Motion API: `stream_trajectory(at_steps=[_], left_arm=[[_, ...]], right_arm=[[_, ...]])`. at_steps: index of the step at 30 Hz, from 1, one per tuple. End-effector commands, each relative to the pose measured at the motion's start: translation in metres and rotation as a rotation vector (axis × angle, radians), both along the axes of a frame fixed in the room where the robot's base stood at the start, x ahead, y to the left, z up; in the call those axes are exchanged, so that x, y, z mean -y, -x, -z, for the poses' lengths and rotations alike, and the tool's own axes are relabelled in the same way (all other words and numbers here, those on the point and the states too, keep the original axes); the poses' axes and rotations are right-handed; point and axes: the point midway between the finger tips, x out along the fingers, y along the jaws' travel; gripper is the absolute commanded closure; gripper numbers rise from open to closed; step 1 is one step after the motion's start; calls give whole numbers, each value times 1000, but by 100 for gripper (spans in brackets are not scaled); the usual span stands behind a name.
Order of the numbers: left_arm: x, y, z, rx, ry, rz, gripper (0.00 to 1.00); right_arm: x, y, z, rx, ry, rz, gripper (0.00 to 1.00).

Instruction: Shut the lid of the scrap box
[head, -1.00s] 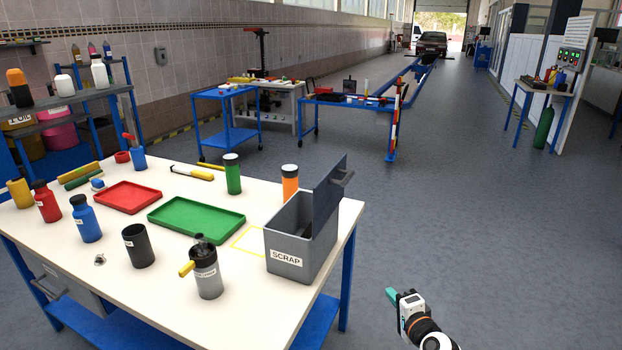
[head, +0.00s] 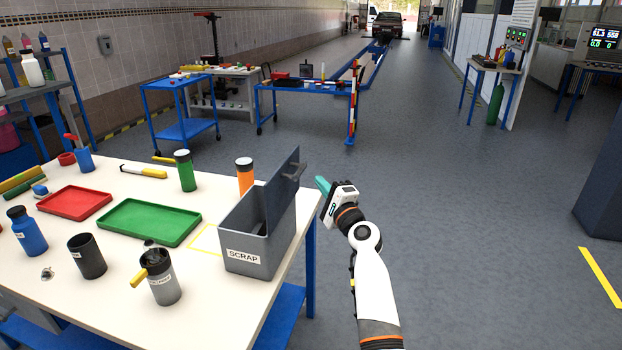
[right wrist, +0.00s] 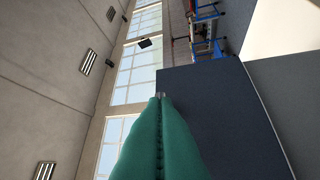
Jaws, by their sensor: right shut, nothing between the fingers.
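The grey scrap box (head: 247,243), labelled SCRAP, stands at the right end of the white workbench. Its dark lid (head: 283,188) is open and stands upright along the box's right side, with a small handle near its top right. My right gripper (head: 322,185), with teal fingers, is just right of the lid in the head view, beyond the bench edge. Its fingers (right wrist: 158,115) are shut and empty. In the right wrist view the dark lid panel (right wrist: 205,115) fills the middle right beyond the fingertips. I cannot tell whether they touch it. My left gripper is not in view.
The floor right of the bench is clear.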

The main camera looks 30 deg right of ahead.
Motion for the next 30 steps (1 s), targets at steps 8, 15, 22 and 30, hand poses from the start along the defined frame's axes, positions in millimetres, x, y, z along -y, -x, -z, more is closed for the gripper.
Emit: stream_trajectory(at_steps=[8,15,22,30], left_arm=[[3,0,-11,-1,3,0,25],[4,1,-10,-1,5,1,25],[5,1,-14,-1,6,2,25],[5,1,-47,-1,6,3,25]], right_arm=[[-19,-20,-8,-2,-1,-2,100],[-20,-21,-8,-2,0,-1,100],[-20,-21,-9,-7,4,-3,100],[-23,-30,-24,-75,62,-3,100]])
